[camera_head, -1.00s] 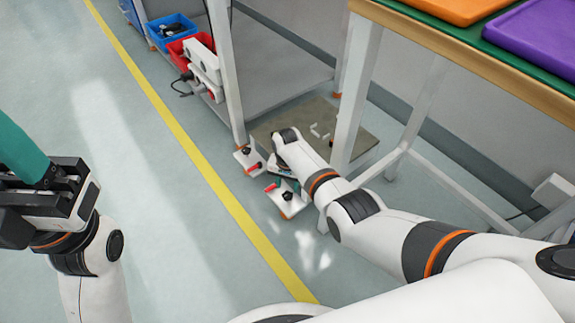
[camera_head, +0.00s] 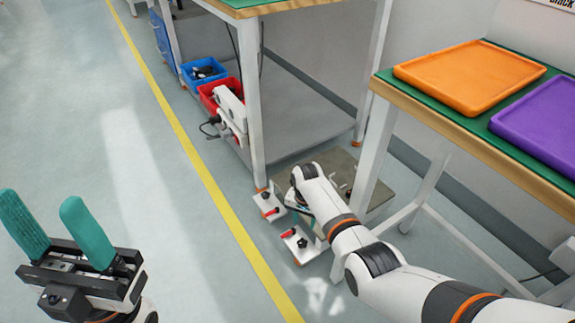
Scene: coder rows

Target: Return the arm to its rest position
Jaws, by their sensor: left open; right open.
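My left gripper (camera_head: 55,232) is at the lower left, over the bare floor. Its two teal fingers point up and stand apart, with nothing between them. My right arm (camera_head: 385,270) comes in from the lower right and reaches down beside the table legs. Its end is near two white brackets with red parts close to the floor. The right gripper's fingers are mostly hidden behind my own arm, and I see nothing held there.
A table with an orange tray (camera_head: 470,75) and a purple tray (camera_head: 545,122) stands at the right. A yellow floor line (camera_head: 190,150) runs diagonally. The floor at left is clear.

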